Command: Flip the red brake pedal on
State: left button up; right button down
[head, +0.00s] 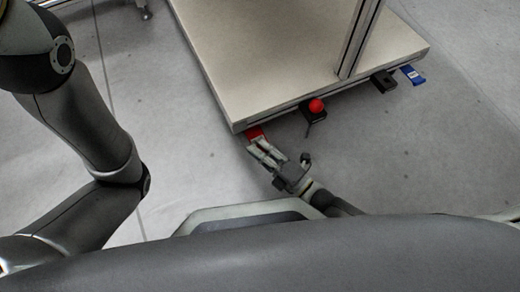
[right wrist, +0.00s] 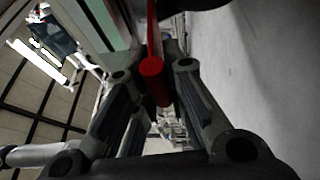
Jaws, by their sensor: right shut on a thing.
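The red brake pedal (head: 256,132) sticks out at the near left corner of the platform's edge. My right gripper (head: 264,150) is at its near end and covers part of it. In the right wrist view the red pedal (right wrist: 152,80) lies between the two fingers of my right gripper (right wrist: 158,88), which is shut on it. Whether the pedal is tilted up or down is hard to tell. My left arm shows at the left of the head view, but its gripper is out of the picture.
The beige platform (head: 290,65) carries a metal upright (head: 358,40). Along its near edge are a red ball knob (head: 316,106) on a black mount, a black pedal (head: 384,81) and a blue pedal (head: 412,75). The grey floor (head: 440,150) around it is clear.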

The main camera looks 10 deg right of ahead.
jog(key=shift+f, duration=0.25)
jog(key=c, duration=1.5)
grip_release()
jog(key=shift+o, duration=0.2)
jog(key=v, duration=1.2)
jog(key=shift+s, duration=0.1)
